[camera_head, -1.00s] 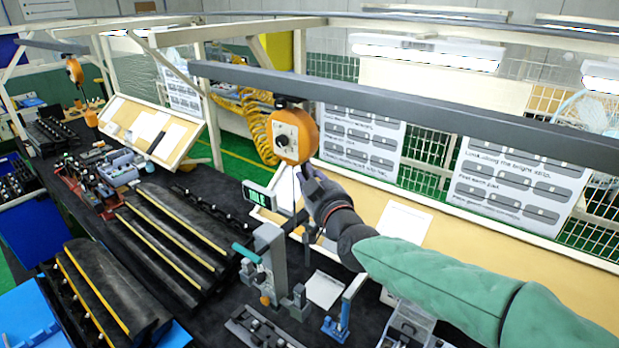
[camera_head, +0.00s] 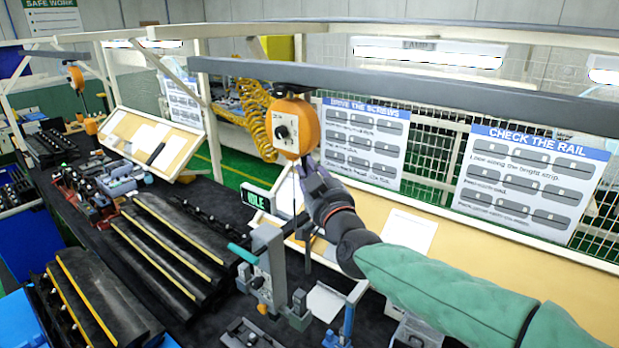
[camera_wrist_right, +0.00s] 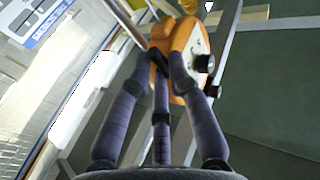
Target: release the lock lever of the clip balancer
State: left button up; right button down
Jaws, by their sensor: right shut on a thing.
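The clip balancer (camera_head: 296,126) is an orange, round-cornered housing with a pale face and a black knob, hanging under the dark overhead rail. It also shows in the right wrist view (camera_wrist_right: 188,45). My right gripper (camera_head: 308,168) reaches up to its lower right edge. In the right wrist view my right gripper (camera_wrist_right: 168,68) has its dark fingers against the housing's lower edge, shut on a small dark part that appears to be the lock lever (camera_wrist_right: 157,62). The fingers mostly hide this lever, so its position is unclear. My left gripper is out of view.
The dark overhead rail (camera_head: 420,100) runs above my right arm. Below stand a grey fixture with a teal handle (camera_head: 268,262), a sign reading IDLE (camera_head: 257,199) and a blue stand (camera_head: 345,318). A second balancer (camera_head: 76,77) hangs far left.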

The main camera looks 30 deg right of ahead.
jog(key=c, duration=1.4)
grip_release()
jog(key=shift+w, duration=0.1)
jog(key=v, duration=1.2)
jog(key=shift+f, duration=0.15)
